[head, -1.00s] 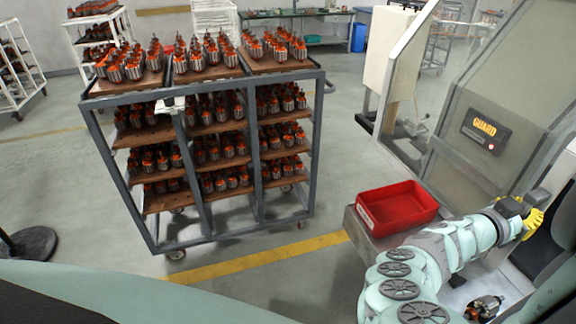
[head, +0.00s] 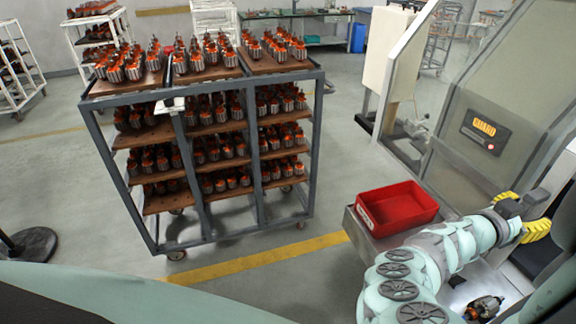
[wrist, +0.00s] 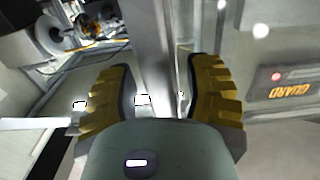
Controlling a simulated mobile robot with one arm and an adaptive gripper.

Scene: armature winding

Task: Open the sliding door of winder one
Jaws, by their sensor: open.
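The winder's sliding door (head: 455,170) is a large see-through panel at the right of the head view, with an orange GUARD sign (head: 485,130) and a small red light. Winder machinery (wrist: 85,30) shows at the upper left.
A red bin (head: 398,208) sits on a grey stand left of my arm. A grey rack (head: 205,150) full of armatures stands left of centre. A loose armature (head: 484,307) lies below my forearm. Floor (head: 335,130) is clear between rack and winder.

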